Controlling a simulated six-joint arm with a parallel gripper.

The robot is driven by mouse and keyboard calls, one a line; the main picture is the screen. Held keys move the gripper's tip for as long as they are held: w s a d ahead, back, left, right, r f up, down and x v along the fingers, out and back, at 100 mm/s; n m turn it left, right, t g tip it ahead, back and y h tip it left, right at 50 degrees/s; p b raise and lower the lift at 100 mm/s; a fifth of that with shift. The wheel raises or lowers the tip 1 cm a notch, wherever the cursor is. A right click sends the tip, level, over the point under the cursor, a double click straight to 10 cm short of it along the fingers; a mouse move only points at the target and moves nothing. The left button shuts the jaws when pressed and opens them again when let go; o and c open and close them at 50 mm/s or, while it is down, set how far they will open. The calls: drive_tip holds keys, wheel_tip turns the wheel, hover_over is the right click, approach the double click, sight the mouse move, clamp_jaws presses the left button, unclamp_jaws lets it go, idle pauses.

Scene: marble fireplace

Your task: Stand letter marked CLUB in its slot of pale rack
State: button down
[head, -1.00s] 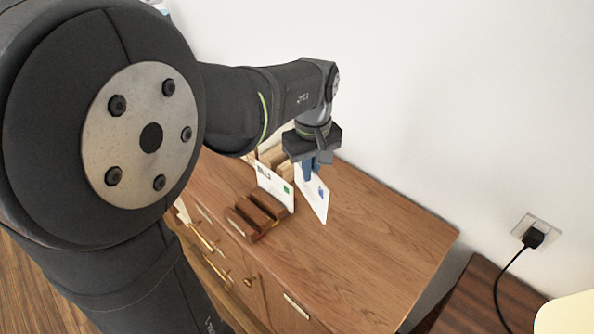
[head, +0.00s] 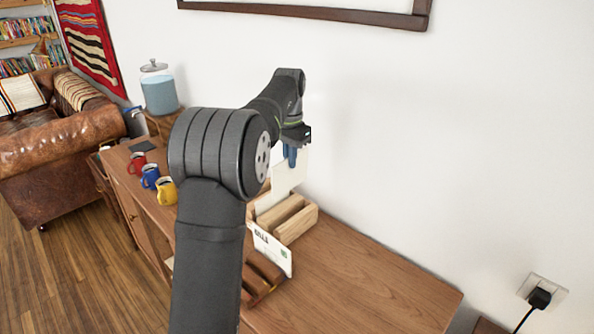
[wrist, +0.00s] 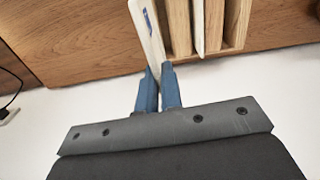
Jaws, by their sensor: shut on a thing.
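My gripper (head: 291,158) is shut on a white letter (head: 288,179), which hangs from the blue fingers. The wrist view shows my gripper (wrist: 159,78) and the held letter (wrist: 146,32), with a blue mark on its face; no CLUB wording is readable. The pale rack (head: 300,224) stands on the wooden cabinet, just below the held letter in the head view. In the wrist view the held letter is just left of the pale rack (wrist: 236,25). Another white letter (wrist: 198,22) stands between the rack's dividers.
A dark wood rack (head: 266,268) stands nearer, with a letter marked BILLS (head: 270,250) by it. Red, blue and yellow mugs (head: 166,191) stand farther left. The cabinet top (head: 355,275) is clear on the right; the white wall (head: 420,150) is behind.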

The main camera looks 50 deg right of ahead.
sight(289, 189)
drive_tip(key=shift+m, duration=0.3)
drive_tip(key=shift+w+d+f, duration=0.1)
drive_tip(key=shift+w+f, duration=0.05)
drive_tip(key=shift+f, duration=1.3)
drive_tip(key=shift+w+f, duration=0.15)
drive_tip(key=shift+f, duration=1.35)
drive_tip(key=shift+w+d+f, duration=0.1)
drive_tip(key=shift+w+f, duration=0.05)
drive_tip(key=shift+f, duration=1.3)
drive_tip(key=shift+f, duration=0.1)
drive_tip(key=shift+f, duration=0.8)
drive_tip(key=shift+f, duration=0.45)
drive_tip(key=shift+f, duration=0.65)
drive_tip(key=shift+f, duration=0.2)
drive_tip(key=shift+f, duration=1.6)
